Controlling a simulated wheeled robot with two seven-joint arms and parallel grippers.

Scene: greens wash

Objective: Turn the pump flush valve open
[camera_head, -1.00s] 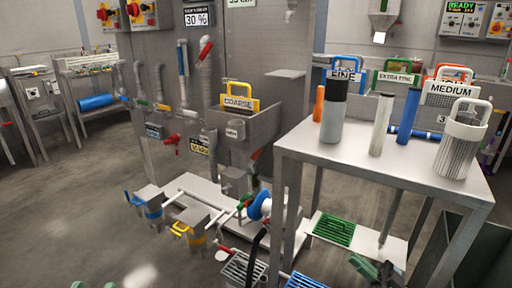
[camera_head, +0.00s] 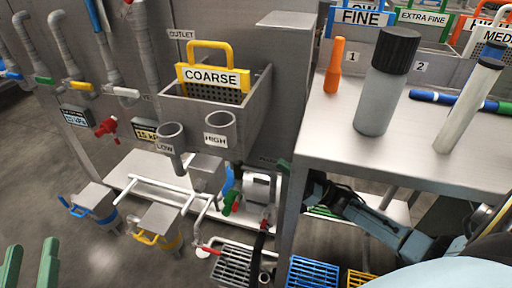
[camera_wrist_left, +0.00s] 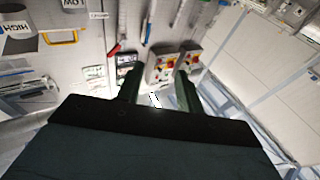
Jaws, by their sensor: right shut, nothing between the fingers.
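Under the two cups in the head view is a cluster of small pump fittings: a blue handle (camera_head: 228,180), a green handle (camera_head: 231,202) and a red-tipped lever (camera_head: 211,250) on white pipe. I cannot tell which is the pump flush valve. My left gripper (camera_head: 30,265) is at the lower left edge, its two green fingers apart and empty, well away from these fittings. Its fingers also show apart in the left wrist view (camera_wrist_left: 158,92). My right gripper (camera_head: 287,167) reaches in under the table, by its near leg; its fingers are small and partly hidden.
Blue (camera_head: 95,205) and yellow (camera_head: 158,228) handled pots stand left. Open floor lies left.

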